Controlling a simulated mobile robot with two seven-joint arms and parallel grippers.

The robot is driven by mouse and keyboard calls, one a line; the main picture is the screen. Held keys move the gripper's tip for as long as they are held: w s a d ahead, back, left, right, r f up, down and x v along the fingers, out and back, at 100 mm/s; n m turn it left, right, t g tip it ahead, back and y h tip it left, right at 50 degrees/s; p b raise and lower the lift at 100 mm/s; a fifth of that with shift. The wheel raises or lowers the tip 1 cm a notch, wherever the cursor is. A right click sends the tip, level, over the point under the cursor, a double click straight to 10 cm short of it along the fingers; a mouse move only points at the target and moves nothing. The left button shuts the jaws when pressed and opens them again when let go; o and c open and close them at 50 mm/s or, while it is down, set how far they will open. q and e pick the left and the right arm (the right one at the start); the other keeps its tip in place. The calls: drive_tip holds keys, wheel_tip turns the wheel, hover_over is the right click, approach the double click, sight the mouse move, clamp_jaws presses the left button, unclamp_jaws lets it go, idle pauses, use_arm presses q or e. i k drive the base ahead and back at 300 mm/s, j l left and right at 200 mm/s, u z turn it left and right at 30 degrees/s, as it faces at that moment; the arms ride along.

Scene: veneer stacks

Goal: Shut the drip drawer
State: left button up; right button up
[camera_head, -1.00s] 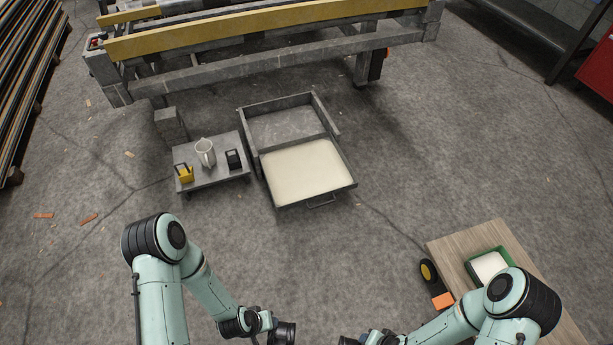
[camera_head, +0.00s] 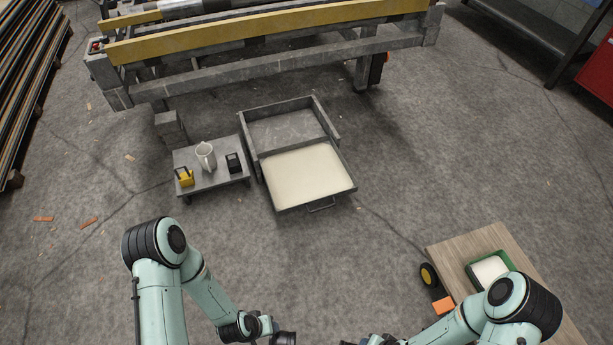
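The drip drawer (camera_head: 310,176) is a grey tray with a pale cream filling. It sticks out of its grey frame (camera_head: 287,131) on the floor, toward me, and stands open. Its dark handle (camera_head: 321,206) is on the near front edge. My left arm comes in at the bottom left and its gripper (camera_head: 284,339) is at the bottom edge, mostly cut off. My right arm comes in at the bottom right and its gripper (camera_head: 350,343) is also mostly cut off. Both are well short of the drawer, and their fingers do not show.
A low grey stand (camera_head: 213,180) left of the drawer holds a white jug (camera_head: 206,155), a yellow item (camera_head: 185,177) and a black item (camera_head: 233,163). A wooden board (camera_head: 457,252) with a green tray (camera_head: 470,270) is at right. The floor before the drawer is clear.

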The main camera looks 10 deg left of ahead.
sight(305, 174)
drive_tip(key=i+j, duration=0.15)
drive_tip(key=i, duration=0.3)
drive_tip(key=i+j+z, duration=0.15)
drive_tip(key=i, duration=0.3)
